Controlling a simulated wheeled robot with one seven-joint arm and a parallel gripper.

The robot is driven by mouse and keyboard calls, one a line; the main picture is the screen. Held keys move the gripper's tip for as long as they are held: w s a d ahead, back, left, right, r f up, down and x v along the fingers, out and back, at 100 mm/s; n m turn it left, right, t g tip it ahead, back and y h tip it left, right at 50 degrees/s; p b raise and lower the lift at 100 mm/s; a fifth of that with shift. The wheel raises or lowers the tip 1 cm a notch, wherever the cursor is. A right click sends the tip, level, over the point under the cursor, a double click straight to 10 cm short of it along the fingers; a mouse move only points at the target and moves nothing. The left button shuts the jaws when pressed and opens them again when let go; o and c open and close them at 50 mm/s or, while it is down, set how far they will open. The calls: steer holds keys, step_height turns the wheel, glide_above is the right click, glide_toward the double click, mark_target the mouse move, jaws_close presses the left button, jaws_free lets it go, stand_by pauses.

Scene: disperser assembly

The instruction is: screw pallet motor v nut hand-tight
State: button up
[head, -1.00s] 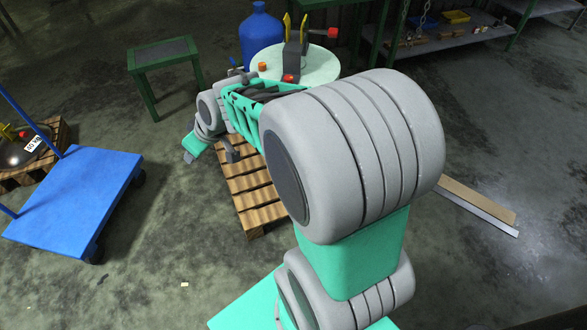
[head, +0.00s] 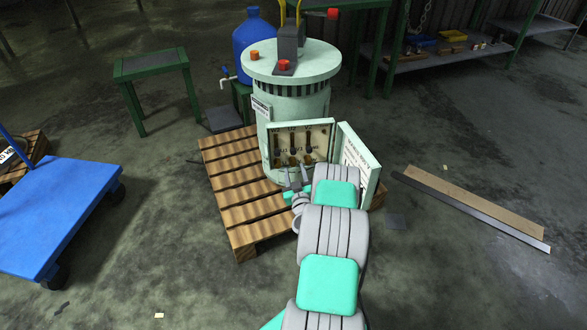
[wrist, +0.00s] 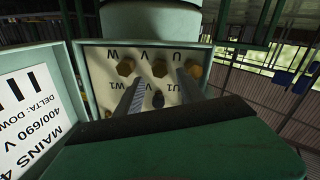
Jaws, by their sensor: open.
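The pallet motor (head: 292,105) is a pale green drum standing on a wooden pallet, with an open terminal box (head: 329,130) on its front. In the wrist view the terminal board appears upside down, with brass nuts in a row by the letters W, V and U. The V nut (wrist: 159,68) is the middle one, seated on the board. A dark terminal post (wrist: 157,100) shows between my fingers. My gripper (wrist: 160,94) is open and empty, its fingers pointing at the board either side of the V column. In the head view my gripper (head: 297,180) is just in front of the box.
The box's open door (head: 358,165) stands close to the right of my wrist. A blue cart (head: 65,210) is at left, a green stool (head: 155,65) at back left. Planks (head: 475,205) lie on the floor at right.

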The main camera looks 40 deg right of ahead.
mark_target(293, 164)
steer(key=shift+x, duration=1.95)
steer(key=shift+c, duration=0.5)
jaws_close()
